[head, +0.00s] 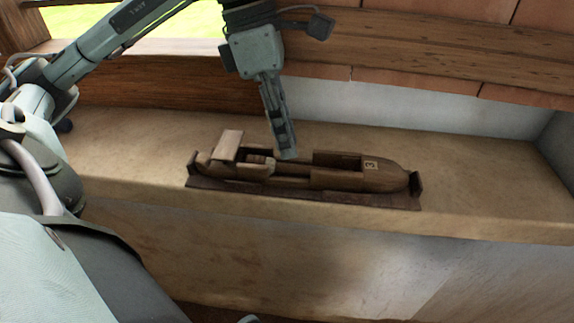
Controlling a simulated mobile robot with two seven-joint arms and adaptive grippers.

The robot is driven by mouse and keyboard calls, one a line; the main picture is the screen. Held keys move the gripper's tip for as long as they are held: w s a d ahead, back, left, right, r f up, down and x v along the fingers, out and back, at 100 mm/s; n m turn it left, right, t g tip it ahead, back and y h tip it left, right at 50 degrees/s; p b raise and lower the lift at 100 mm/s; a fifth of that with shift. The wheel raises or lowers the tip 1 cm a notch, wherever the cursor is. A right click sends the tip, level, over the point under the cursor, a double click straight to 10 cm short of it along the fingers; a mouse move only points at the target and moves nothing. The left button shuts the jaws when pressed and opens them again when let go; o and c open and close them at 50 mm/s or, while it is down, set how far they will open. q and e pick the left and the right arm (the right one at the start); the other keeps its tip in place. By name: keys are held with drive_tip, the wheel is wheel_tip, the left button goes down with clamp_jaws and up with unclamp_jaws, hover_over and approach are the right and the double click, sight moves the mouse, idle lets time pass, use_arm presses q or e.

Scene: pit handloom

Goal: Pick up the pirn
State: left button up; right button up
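A dark wooden boat-shaped shuttle (385,179) lies lengthwise on a flat dark wooden stand (310,195) with raised ends. A paler plate (228,145) sticks up near its left end. A slim brown piece in the shuttle's open middle appears to be the pirn (292,169); it is small and partly hidden by the shuttle walls. My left gripper (286,152) points down just above or at the middle of the shuttle. Its fingers are seen edge-on and overlap, so I cannot tell whether they are apart or touch the pirn. My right gripper is out of view.
The stand sits on a pale earthen ledge (490,195) with a front edge that drops away. A wooden beam (430,60) and tiles run behind and above. The ledge is clear to the right and left of the stand.

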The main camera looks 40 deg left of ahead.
sight(297, 165)
use_arm(q)
drive_tip(key=shift+w+d+x, duration=0.1)
drive_tip(key=shift+d+x, duration=0.05)
drive_tip(key=shift+x, duration=1)
drive_tip(key=shift+w+d+x, duration=0.1)
drive_tip(key=shift+w+x, duration=0.05)
drive_tip(key=shift+x, duration=1.05)
drive_tip(key=shift+r, duration=0.1)
clamp_jaws()
